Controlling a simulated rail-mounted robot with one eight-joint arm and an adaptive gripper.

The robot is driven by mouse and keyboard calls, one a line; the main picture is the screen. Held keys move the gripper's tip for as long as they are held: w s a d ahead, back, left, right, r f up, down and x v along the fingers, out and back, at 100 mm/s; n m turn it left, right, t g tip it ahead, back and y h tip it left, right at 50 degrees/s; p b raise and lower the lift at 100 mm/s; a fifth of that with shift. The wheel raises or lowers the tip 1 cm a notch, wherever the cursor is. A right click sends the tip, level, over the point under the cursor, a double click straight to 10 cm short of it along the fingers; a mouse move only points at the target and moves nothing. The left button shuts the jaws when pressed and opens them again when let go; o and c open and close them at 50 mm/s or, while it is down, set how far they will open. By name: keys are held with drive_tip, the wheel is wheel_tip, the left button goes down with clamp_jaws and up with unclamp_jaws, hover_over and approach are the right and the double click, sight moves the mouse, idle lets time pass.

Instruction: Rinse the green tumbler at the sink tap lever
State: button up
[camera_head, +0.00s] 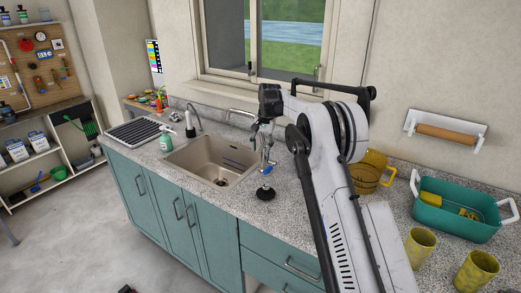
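My gripper (267,160) points down over the counter just right of the sink (213,160). It is small in view, so its finger opening is unclear, and I see no tumbler in it. Two yellow-green patterned tumblers stand upright on the counter at the lower right, one nearer the tray (420,246) and one nearer the picture's edge (476,270). No plainly green tumbler shows. One curved tap (193,118) stands at the sink's back left. A chrome spout (240,112) shows behind the sink, partly hidden by my arm; its lever cannot be made out.
A small black object (265,194) sits on the counter below my gripper.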

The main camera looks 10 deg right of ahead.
drive_tip(key=shift+a+f, duration=0.1)
drive_tip(key=shift+f, duration=0.55)
clamp_jaws()
